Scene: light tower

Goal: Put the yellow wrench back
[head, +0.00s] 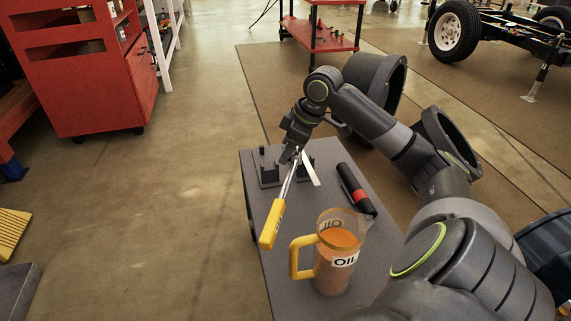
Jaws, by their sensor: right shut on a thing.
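The yellow wrench (273,221) has a long yellow handle and a thin metal shaft. My right gripper (292,155) is shut on the metal end of the wrench. The wrench slants down toward the near left edge of the grey table (292,293); I cannot tell whether its handle touches the table. A dark holder (269,173) with upright posts stands at the table's far left, just left of the gripper. The gripper and wrench hide part of the far table area. My left gripper is not in view.
An oil jug (333,262) with a yellow handle stands on the near part of the table. A black and red tool (355,188) lies at the right, and a pale flat strip (310,170) is beside the gripper. A red cabinet (85,85) stands far left; the floor between is clear.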

